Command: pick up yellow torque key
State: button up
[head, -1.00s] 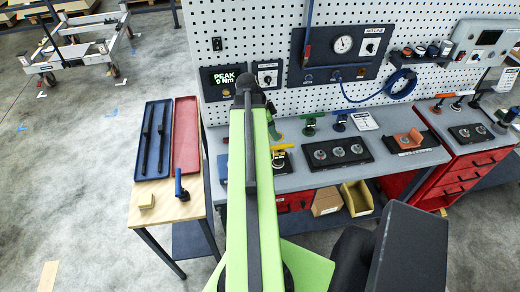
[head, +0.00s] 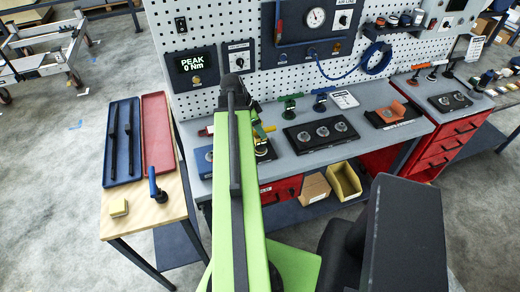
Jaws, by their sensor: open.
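The yellow torque key (head: 268,129) is on the grey workbench in the head view, just right of my raised green arm. Only its yellow handle shows clearly, and my arm hides part of the area around it. A dark block lies just below it. My gripper is not visible; the green arm link runs up the middle and its far end hides what lies beyond.
A green key (head: 290,105) and a blue key (head: 320,101) stand farther right on the grey workbench (head: 375,97). A wooden side table (head: 150,212) at left holds blue and red trays, a blue-handled tool and a yellow block.

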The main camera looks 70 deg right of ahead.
aim_at(261, 141)
jog(key=shift+s+f, duration=0.1)
jog(key=shift+f, duration=0.2)
jog(key=b+x, duration=0.5)
jog(key=shift+f, duration=0.3)
jog(key=shift+r, duration=0.2)
grip_shut()
dwell(0.7)
